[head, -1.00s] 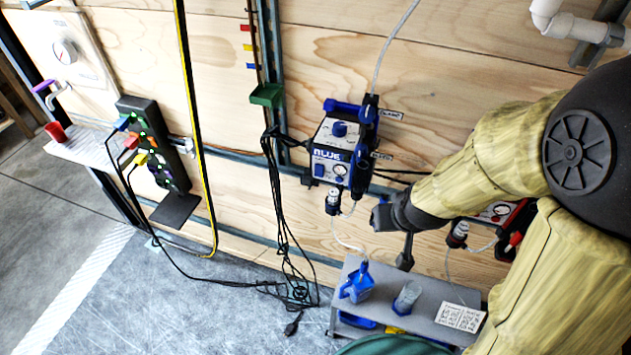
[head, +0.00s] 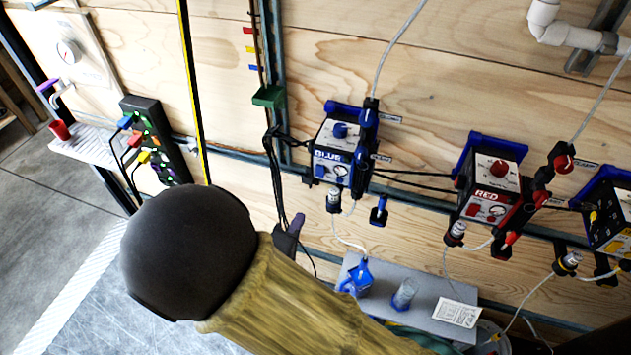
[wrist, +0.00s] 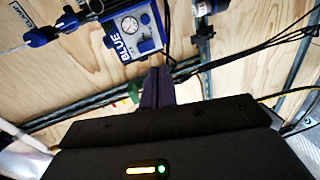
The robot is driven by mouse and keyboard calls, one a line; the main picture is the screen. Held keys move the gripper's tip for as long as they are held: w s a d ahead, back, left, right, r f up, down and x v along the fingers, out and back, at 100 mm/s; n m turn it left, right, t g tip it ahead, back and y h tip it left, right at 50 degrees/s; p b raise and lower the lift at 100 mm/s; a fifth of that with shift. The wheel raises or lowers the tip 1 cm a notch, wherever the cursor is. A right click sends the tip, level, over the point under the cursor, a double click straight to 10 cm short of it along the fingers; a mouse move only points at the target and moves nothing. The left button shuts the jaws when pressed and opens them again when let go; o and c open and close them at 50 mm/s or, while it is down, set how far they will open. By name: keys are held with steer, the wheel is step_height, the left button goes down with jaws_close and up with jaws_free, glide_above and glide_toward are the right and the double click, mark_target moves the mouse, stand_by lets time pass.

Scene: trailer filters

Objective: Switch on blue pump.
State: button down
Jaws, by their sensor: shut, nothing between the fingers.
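The blue pump (head: 328,158) is a white-faced box with blue trim and a "BLUE" label, mounted on the plywood wall. It has a blue knob (head: 340,130) on top, a round gauge (head: 341,171) and a small blue switch (head: 320,170) on its lower front. In the wrist view the pump (wrist: 122,48) is at upper left, with its gauge facing the camera. My gripper (head: 294,228) is shut and empty, below and left of the pump. In the wrist view its fingertips (wrist: 158,76) are just beside the pump's label edge, apparently short of it. The switch's position is unclear.
The red pump (head: 492,185) and yellow pump (head: 610,220) hang to the right. Black cables (head: 272,165) hang left of the pump. A power strip (head: 165,160) with coloured plugs is farther left.

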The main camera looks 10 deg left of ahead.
mark_target(320, 176)
steer(key=shift+s+a+r+n+t, duration=0.15)
steer(key=shift+s+r+n+t, duration=0.3)
steer(key=shift+s, duration=0.2)
steer(key=shift+w+f, duration=0.1)
steer(key=w+p, duration=0.1)
steer(key=w, duration=0.3)
steer(key=w+f+p, duration=0.1)
steer(key=w, duration=0.3)
steer(key=w+d+p, duration=0.1)
steer(key=w, duration=0.3)
steer(key=shift+w+f, duration=0.2)
steer(key=shift+w, duration=0.2)
steer(key=shift+w+f, duration=0.15)
steer(key=shift+w, duration=0.25)
steer(key=shift+d, duration=0.1)
